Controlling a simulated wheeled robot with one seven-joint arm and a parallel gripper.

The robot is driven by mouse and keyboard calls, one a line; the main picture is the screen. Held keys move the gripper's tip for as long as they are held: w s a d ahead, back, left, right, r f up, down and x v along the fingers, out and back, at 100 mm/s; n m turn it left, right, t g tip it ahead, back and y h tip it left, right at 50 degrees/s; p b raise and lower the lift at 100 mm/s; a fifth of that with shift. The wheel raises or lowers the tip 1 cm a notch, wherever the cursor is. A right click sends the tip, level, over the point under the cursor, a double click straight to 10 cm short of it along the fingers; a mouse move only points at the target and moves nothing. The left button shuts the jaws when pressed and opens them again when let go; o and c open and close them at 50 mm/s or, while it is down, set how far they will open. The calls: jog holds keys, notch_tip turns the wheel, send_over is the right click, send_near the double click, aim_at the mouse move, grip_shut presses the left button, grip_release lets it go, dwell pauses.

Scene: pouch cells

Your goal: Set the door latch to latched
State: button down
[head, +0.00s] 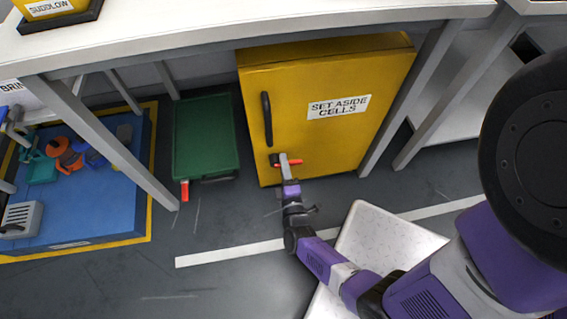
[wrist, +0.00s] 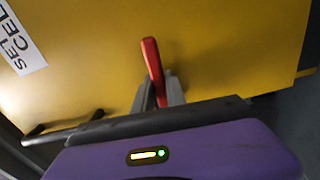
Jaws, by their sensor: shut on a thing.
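The yellow cabinet (head: 300,85) labelled "SET ASIDE CELLS" stands under the white bench, and its door looks closed. The door latch is a red lever (head: 297,162) on a dark mount (head: 274,160), low on the door's left side below the black handle (head: 267,118). The lever lies roughly level, pointing right from the mount. My gripper (head: 288,165) is at the lever. In the wrist view my gripper (wrist: 157,92) is shut on the red lever (wrist: 152,62), whose free end sticks out past the fingers. The fingers hide part of the lever.
A green bin (head: 205,135) with a red tab stands left of the cabinet. Bench legs (head: 110,140) flank the space. The bench top (head: 190,35) overhangs the cabinet. Floor in front is mostly clear.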

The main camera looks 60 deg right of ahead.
dwell(0.4)
jog(key=c, duration=1.4)
grip_release()
jog(key=shift+o, duration=0.2)
jog(key=shift+s+a, duration=0.1)
jog(key=shift+a, duration=0.05)
jog(key=p+v, duration=0.1)
jog(key=v, duration=0.6)
jog(key=shift+s+a, duration=0.2)
